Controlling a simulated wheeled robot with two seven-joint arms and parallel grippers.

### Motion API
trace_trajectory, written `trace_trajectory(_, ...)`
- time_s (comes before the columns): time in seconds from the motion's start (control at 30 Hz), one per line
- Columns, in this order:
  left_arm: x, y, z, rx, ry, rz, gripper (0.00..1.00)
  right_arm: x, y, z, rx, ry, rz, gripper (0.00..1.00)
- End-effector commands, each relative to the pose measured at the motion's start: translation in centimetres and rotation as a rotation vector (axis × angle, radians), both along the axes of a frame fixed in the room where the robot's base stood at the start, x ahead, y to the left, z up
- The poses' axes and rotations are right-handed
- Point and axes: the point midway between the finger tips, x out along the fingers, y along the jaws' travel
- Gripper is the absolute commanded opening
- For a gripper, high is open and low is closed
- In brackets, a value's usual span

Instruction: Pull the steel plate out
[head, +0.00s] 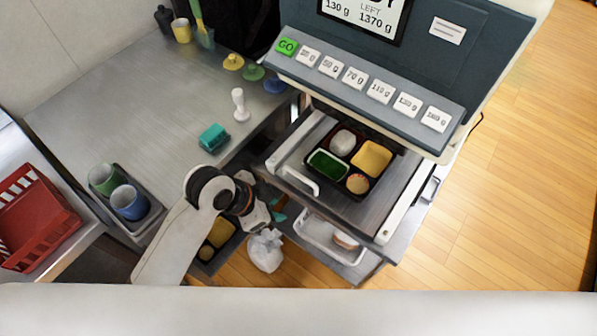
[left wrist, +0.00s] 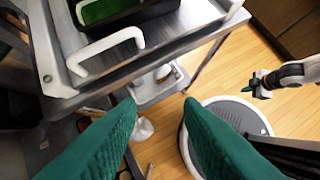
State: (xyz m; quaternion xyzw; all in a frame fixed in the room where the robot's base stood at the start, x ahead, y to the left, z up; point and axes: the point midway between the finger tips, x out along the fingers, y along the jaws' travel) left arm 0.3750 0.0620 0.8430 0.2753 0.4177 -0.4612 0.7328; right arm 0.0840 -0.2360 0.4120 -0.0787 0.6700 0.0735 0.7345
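The steel plate (head: 378,208) is a flat metal sheet under the dispensing machine, between two white side rails. A white bar handle (head: 300,182) is on its front edge; the handle also shows in the left wrist view (left wrist: 104,50). A dark bento tray (head: 347,172) with white, yellow, green and tan food sits on the plate. My left gripper (head: 279,208) is just below and left of the handle, apart from it. Its green fingers (left wrist: 160,105) are spread with nothing between them. My right gripper (left wrist: 262,82) shows small at the right of the left wrist view; its opening is unclear.
A lower shelf holds a white container (head: 330,237). A white bag (head: 265,250) is below my left gripper. The steel counter (head: 130,120) at left carries a teal block (head: 213,137), a white stamp-like tool (head: 239,103) and cups (head: 129,202). Open wooden floor lies at right.

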Motion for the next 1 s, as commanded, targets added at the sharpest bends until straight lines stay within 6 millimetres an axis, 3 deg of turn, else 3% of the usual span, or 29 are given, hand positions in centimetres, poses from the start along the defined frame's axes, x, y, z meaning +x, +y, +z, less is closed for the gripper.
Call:
trace_trajectory(0.2, 4.0, -3.1, 2.6, 0.041, -0.112, -0.485, 0.33, 0.0, 0.0, -0.1, 0.0, 0.0, 0.0, 0.0)
trace_trajectory(0.43, 9.1, -2.0, 5.4, 0.106, -0.173, -0.898, 0.33, 0.0, 0.0, -0.1, 0.0, 0.0, 0.0, 0.0)
trace_trajectory(0.6, 11.3, -0.7, 7.2, 0.119, -0.192, -1.022, 0.33, 0.1, 0.0, -0.1, 0.0, 0.0, 0.0, 0.0)
trace_trajectory(0.73, 11.7, -0.5, 7.4, 0.118, -0.195, -1.05, 0.33, 0.1, 0.0, -0.1, 0.0, 0.0, 0.0, 0.0)
trace_trajectory(1.0, 11.3, -2.3, 3.9, 0.114, -0.193, -1.051, 0.33, 0.1, 0.0, 0.6, 0.0, -0.001, -0.001, 0.0)
